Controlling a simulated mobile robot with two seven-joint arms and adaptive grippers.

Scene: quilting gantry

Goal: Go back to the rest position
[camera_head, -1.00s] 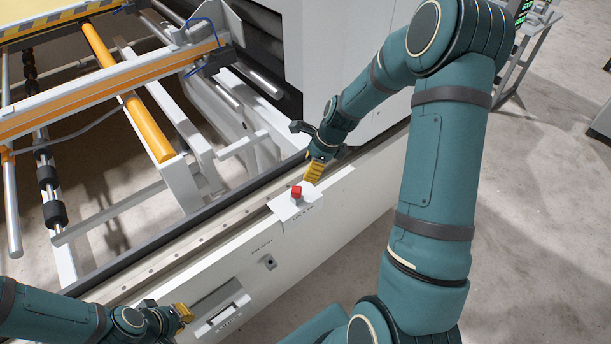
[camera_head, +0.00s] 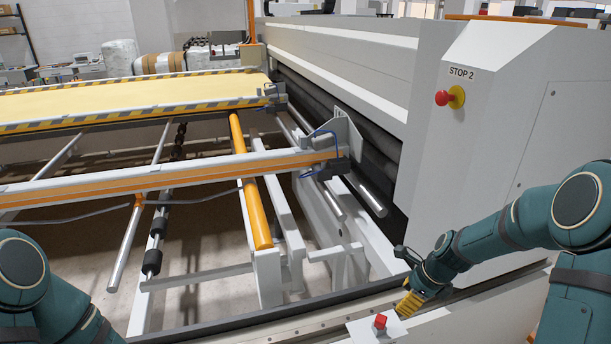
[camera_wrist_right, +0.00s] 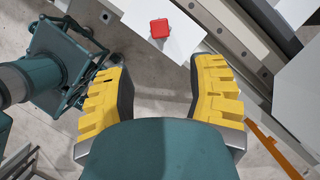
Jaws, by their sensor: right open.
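My right gripper (camera_head: 407,283) is at the lower right of the head view, near a small red block-shaped knob (camera_head: 380,321) on a white plate (camera_head: 362,331). In the right wrist view its two yellow-padded fingers (camera_wrist_right: 163,95) stand wide apart with nothing between them. The red knob (camera_wrist_right: 159,28) lies beyond the fingertips there, apart from them. My left arm (camera_head: 50,300) enters at the lower left of the head view; its gripper is out of the picture.
The white machine body (camera_head: 470,130) with a red stop button (camera_head: 443,98) marked STOP 2 stands at right. A frame with an orange-edged rail (camera_head: 150,183) and an orange bar (camera_head: 250,190) fills the middle. A yellow table (camera_head: 130,98) lies behind.

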